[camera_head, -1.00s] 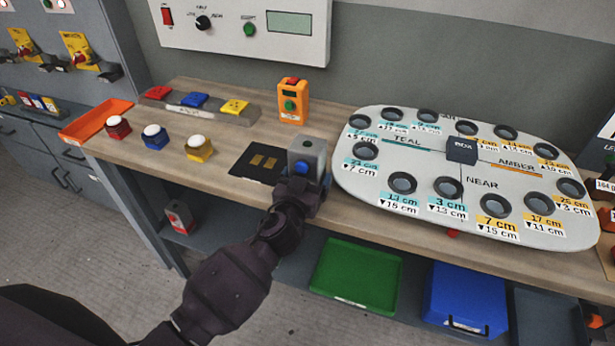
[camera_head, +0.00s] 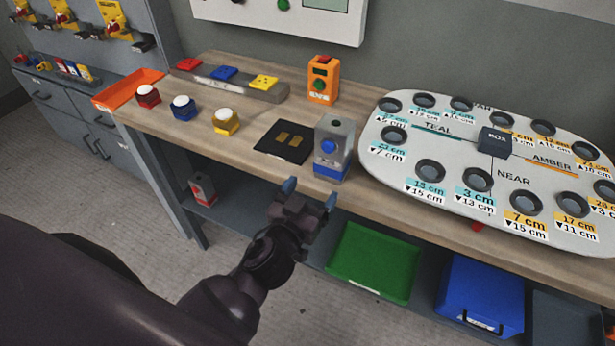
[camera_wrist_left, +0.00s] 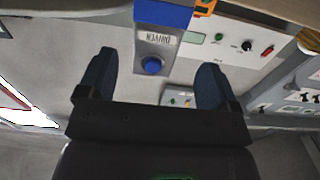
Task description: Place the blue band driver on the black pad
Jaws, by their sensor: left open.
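The blue band driver (camera_head: 336,136) is a grey block with a blue band near its base and a round blue knob on its front. It stands upright on the bench, just right of the black pad (camera_head: 269,143); whether it touches the pad's edge I cannot tell. The pad lies flat and shows two gold contacts. My left gripper (camera_head: 308,196) is open and empty, in front of and below the driver, apart from it. In the left wrist view the driver (camera_wrist_left: 163,42) shows beyond and between the open fingers (camera_wrist_left: 155,82). My right gripper is not in view.
Red, blue and yellow buttons (camera_head: 183,107) and an orange tray (camera_head: 128,90) are at left. An orange switch box (camera_head: 322,80) stands behind the pad. A large white board with holes (camera_head: 468,188) fills the right. A green tray (camera_head: 373,262) and a blue bin (camera_head: 482,292) sit below.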

